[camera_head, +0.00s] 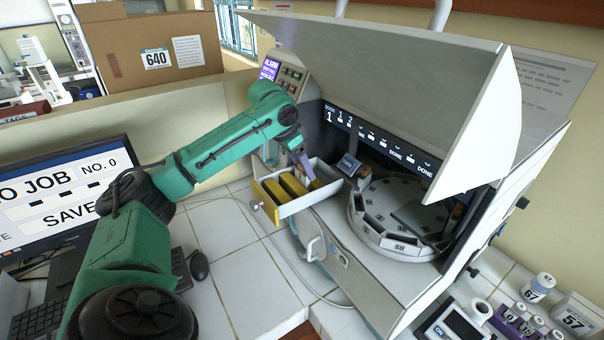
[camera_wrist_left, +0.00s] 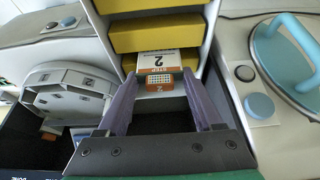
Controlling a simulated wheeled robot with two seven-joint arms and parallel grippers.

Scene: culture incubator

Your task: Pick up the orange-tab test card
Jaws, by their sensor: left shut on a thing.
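The orange-tab test card (camera_wrist_left: 158,66) shows in the left wrist view with a white label and an orange end. It lies in the near end of the open white drawer (camera_wrist_left: 206,45), in front of yellow blocks (camera_wrist_left: 142,38). My left gripper (camera_wrist_left: 160,80) has its two purple fingers on either side of the card's orange end and is shut on it. In the head view my left gripper (camera_head: 308,174) reaches down into the drawer (camera_head: 294,206), and the card is too small to make out clearly. My right gripper is not in view.
The incubator's raised lid (camera_head: 395,85) hangs over the machine to the right of my left arm. A round carousel (camera_head: 385,225) with numbered slots stands beside the drawer. A monitor (camera_head: 65,195) stands at the left. Bottles (camera_head: 538,288) stand at the lower right.

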